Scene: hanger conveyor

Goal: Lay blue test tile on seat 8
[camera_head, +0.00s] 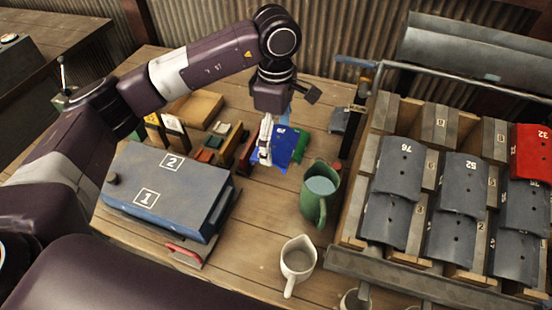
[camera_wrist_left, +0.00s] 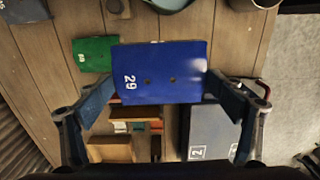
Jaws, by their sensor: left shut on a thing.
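The blue test tile (camera_wrist_left: 150,62), marked 29 and with two small holes, is between the two fingers of my left gripper (camera_wrist_left: 162,88) in the left wrist view. The gripper is shut on it, one finger at each side edge. In the head view the left gripper (camera_head: 266,140) points down over the table, with the blue tile (camera_head: 285,143) partly hidden beside its finger. The tilted wooden rack (camera_head: 378,135) on the right bears several grey tiles and one red tile (camera_head: 531,150) marked 32. I cannot make out which seat is number 8. My right gripper is not in view.
A green tile (camera_wrist_left: 95,54) lies beyond the blue one. A green jug (camera_head: 320,195) stands between gripper and rack, with a pale pitcher (camera_head: 297,258) in front. A blue-grey box (camera_head: 165,190) is at left. The rack's metal rail (camera_head: 450,85) runs along its back.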

